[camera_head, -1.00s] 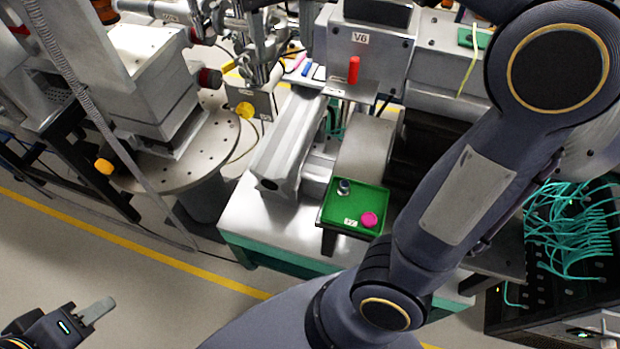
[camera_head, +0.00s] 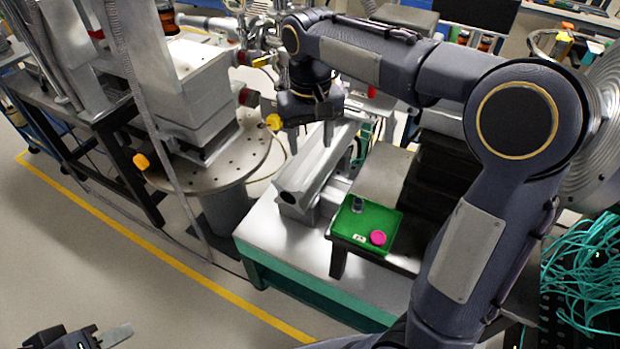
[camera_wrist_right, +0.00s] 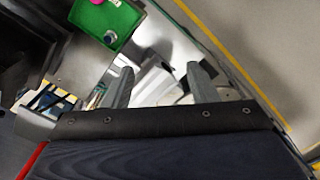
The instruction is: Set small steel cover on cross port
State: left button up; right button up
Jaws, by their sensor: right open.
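A small grey metal piece (camera_head: 357,204), which may be the small steel cover, stands in the green tray (camera_head: 374,218). In the right wrist view the same piece (camera_wrist_right: 111,37) lies beyond the fingers, clear of them. My right gripper (camera_head: 311,138) points down above the grey bench, to the upper left of the tray, open and empty. Its two fingers also show apart in the right wrist view (camera_wrist_right: 162,82). My left gripper (camera_head: 104,338) is at the bottom left edge, partly cut off, far from the tray. I cannot make out the cross port; my right arm covers part of the equipment behind.
A pink round piece (camera_head: 378,237) lies in the tray. A long grey metal block (camera_head: 318,165) lies on the bench beside it. A round perforated table (camera_head: 215,168) stands to the left. Teal cables (camera_head: 585,275) crowd the right side. The front floor is open.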

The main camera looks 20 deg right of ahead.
notch_tip(320, 180, down, 9)
jog(key=b, duration=0.2)
jog(key=s+d+r+t+y, duration=0.2)
jog(key=s+r, duration=0.2)
jog(key=s, duration=0.7)
pick_arm(q)
jog(key=shift+s+a+f, duration=0.25)
jog(key=shift+s+f, duration=0.45)
jog(key=shift+f, duration=0.2)
pick_arm(e)
jog(key=s+a+f+t+y, duration=0.1)
jog(key=s+a+f+t, duration=0.1)
jog(key=s, duration=1)
jog(key=shift+s+f+m+t+y, duration=0.15)
jog(key=shift+f+m+t+y, duration=0.35)
jog(key=shift+t, duration=0.3)
